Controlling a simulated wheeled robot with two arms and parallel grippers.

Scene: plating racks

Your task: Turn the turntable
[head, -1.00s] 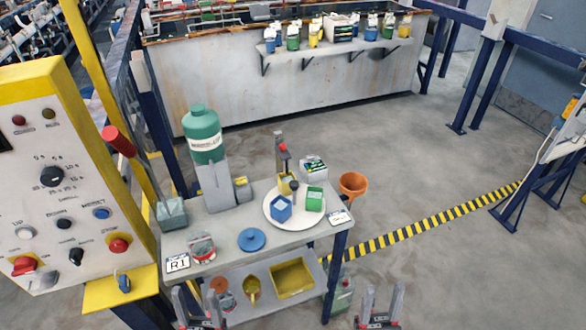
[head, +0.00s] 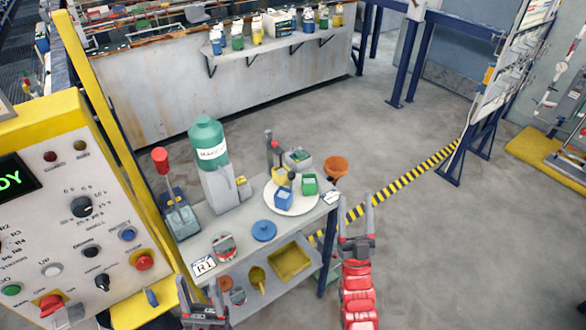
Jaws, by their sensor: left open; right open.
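The turntable (head: 296,207) is a round white disc on the grey bench top, near its right end. A blue open box (head: 283,198), a green box (head: 309,185) and a yellow item (head: 279,176) stand on it. My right gripper (head: 356,222) is open and empty, to the right of the bench and below the turntable in the picture. My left gripper (head: 202,299) is open and empty at the bottom, in front of the bench's left part. Neither gripper touches the turntable.
A green-topped bottle unit (head: 211,150), a blue lid (head: 264,230) and a red-and-grey device (head: 224,246) are on the bench. An orange funnel (head: 335,168) is beyond its right end. The control panel (head: 90,215) stands left.

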